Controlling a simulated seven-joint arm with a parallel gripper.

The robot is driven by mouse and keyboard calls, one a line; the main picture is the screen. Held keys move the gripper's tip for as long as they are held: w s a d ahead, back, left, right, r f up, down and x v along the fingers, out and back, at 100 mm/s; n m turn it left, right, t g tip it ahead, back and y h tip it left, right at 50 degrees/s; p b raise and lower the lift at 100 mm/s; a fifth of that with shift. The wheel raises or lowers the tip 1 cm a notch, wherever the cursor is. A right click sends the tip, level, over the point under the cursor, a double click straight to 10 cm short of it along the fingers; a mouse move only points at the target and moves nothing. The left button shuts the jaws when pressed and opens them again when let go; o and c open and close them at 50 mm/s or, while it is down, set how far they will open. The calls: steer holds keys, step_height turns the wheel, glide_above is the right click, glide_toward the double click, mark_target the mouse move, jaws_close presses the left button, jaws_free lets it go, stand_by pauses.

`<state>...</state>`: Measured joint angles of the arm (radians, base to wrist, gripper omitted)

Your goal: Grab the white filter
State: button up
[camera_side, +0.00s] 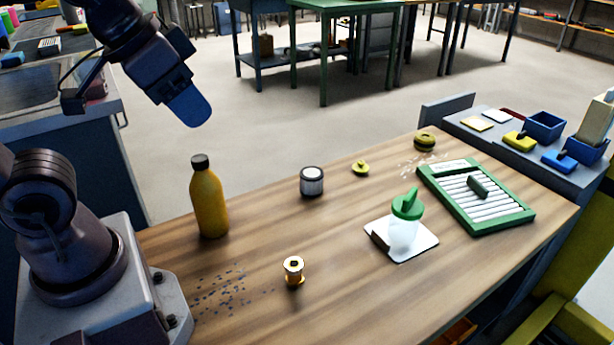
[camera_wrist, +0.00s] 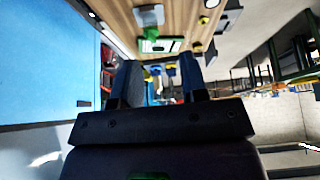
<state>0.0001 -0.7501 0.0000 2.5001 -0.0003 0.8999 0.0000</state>
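My gripper (camera_side: 188,104) is raised at the upper left in the side view, well above the table and apart from the cylinder. In the wrist view my gripper (camera_wrist: 160,78) shows two dark blue fingers spread with an empty gap between them. I cannot surely pick out the cylinder in the wrist view.
A yellow bottle (camera_side: 209,202) stands left of the cylinder. A brass spool (camera_side: 293,270), green-lidded white bottle (camera_side: 404,230), yellow-green knob (camera_side: 361,168) and green slatted frame (camera_side: 520,218) are spread around. Dark bits and pale shavings lie on the table. Clear wood surrounds the cylinder.

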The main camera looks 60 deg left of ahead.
stand_by(0.4)
steer(key=o, duration=1)
steer(key=m+g+y, duration=0.5)
steer(key=m+y, duration=0.8)
steer(key=m, duration=0.1)
glide_toward(313, 181)
steer(key=s+r, duration=0.4)
steer(key=s, duration=0.4)
steer(key=w+f+m+t+y, duration=0.1)
steer(key=f+m+t, duration=0.1)
steer(key=m, duration=0.1)
steer(key=w+f+m+t+y, duration=0.1)
steer(key=w+f+m+t, duration=0.1)
steer(key=f+m, duration=0.1)
steer(key=w+f+m+t+y, duration=0.1)
steer(key=f+m+t, duration=0.1)
steer(key=m+t, duration=0.1)
steer(key=shift+w+d+f, duration=0.1)
steer(key=shift+w+f, duration=0.1)
steer(key=shift+w, duration=0.05)
steer(key=x, duration=0.7)
steer(key=shift+x, duration=2.95)
